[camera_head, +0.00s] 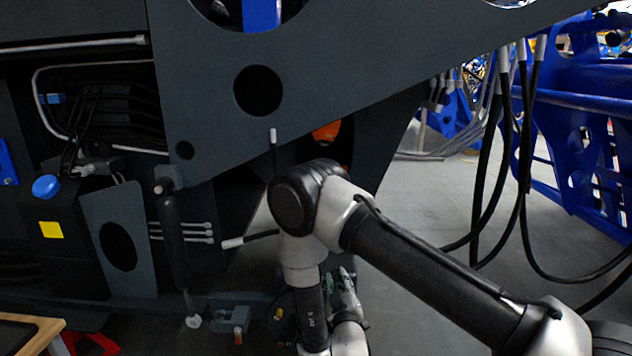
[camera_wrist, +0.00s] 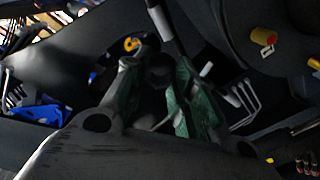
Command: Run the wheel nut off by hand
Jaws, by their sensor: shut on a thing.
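My gripper (camera_wrist: 155,85) has its green-padded fingers closed around a dark, rounded piece, the wheel nut (camera_wrist: 158,71), in the middle of the wrist view. The nut is dim and partly hidden between the fingers, so its edges and any stud behind it are hard to make out. In the head view, part of my gripper (camera_head: 345,288) shows low in the middle, beside my forearm. The nut cannot be seen in that view.
A dark chassis plate (camera_head: 210,90) with round holes slopes above my arm. A black tank with a blue cap (camera_head: 46,187) stands at left. Black hoses (camera_head: 520,150) hang at right before a blue frame (camera_head: 590,150). Open grey floor (camera_head: 430,200) lies between.

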